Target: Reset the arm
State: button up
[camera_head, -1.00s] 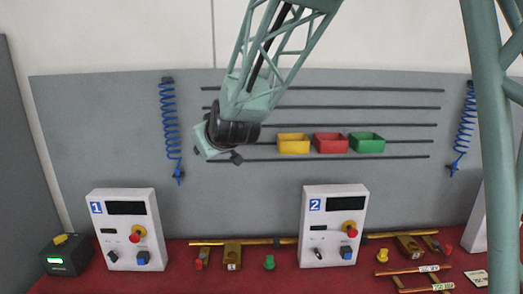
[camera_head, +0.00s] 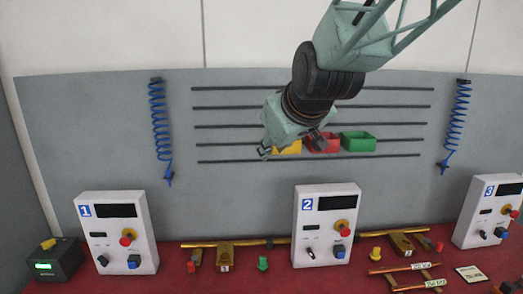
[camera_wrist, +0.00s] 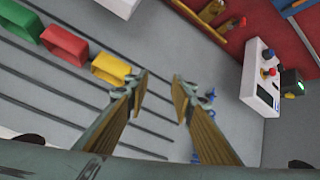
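My arm reaches in from the top right in the head view, in front of the grey back panel (camera_head: 110,130). My gripper (camera_head: 268,150) is at its end, before the yellow bin and partly covering it. In the wrist view my gripper (camera_wrist: 161,82) has its two fingers spread apart, with nothing between them. It is above the red table, clear of the things on it.
Yellow (camera_head: 288,147), red (camera_head: 325,143) and green (camera_head: 358,142) bins hang on the panel's rails. Control boxes 1 (camera_head: 113,245), 2 (camera_head: 310,228) and 3 (camera_head: 484,220) stand on the red table (camera_head: 190,280). Blue coiled hoses (camera_head: 158,120) hang at both sides.

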jog(key=s+d+f+m+g+h+b, duration=0.1)
jog(key=s+d+f, duration=0.3)
jog(key=s, duration=1)
jog(key=s+d+f+m+g+b, duration=0.2)
jog(key=s+d+f, duration=0.3)
jog(key=s, duration=0.9)
jog(key=s+d+f+m+g+h+b, duration=0.1)
jog(key=s+d+f+m+g+b, duration=0.1)
jog(key=s+d, duration=0.7)
jog(key=s+f+m+b, duration=0.1)
jog(key=s+f, duration=0.1)
jog(key=s, duration=0.4)
jog(key=shift+d+f+m+g+h, duration=0.2)
jog(key=shift+m+g+h, duration=0.1)
jog(key=shift+m, duration=0.1)
